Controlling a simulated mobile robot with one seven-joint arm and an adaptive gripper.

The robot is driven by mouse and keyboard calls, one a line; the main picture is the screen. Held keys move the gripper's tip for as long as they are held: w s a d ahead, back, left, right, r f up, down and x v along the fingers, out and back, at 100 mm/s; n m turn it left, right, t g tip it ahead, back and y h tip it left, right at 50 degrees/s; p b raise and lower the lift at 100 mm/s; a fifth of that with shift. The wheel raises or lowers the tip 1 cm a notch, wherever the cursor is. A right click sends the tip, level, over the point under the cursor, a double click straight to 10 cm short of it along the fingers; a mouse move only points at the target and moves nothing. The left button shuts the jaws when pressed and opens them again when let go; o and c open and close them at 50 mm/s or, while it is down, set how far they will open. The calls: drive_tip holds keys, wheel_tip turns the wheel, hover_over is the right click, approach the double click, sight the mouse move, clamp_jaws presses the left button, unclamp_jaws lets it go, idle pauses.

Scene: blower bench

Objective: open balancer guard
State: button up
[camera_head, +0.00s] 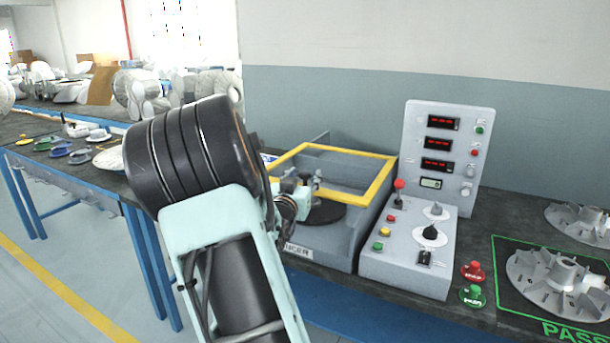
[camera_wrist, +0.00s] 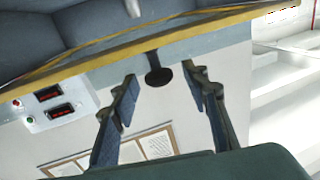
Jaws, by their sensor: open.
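The balancer (camera_head: 335,245) is a grey box with a label on its front, left of the control console. In the wrist view the yellow guard edge (camera_wrist: 150,42) crosses the top, with a dark round knob (camera_wrist: 158,76) on a short stem. My gripper (camera_wrist: 164,80) is open, with the knob between its fingertips in the picture; I see no contact. In the head view my gripper (camera_head: 308,182) is partly hidden by my arm, in front of the guard opening.
The console (camera_head: 405,245) with its upright display panel (camera_head: 445,150) stands close right of the balancer. Red (camera_head: 472,270) and green (camera_head: 473,295) buttons and finned impellers (camera_head: 560,280) lie further right. A cluttered blue-legged bench (camera_head: 60,165) stands at left, with floor before it.

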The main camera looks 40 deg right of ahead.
drive_tip(key=v, duration=1)
drive_tip(key=shift+s+a, duration=0.2)
drive_tip(key=shift+a, duration=0.05)
drive_tip(key=shift+r, duration=0.2)
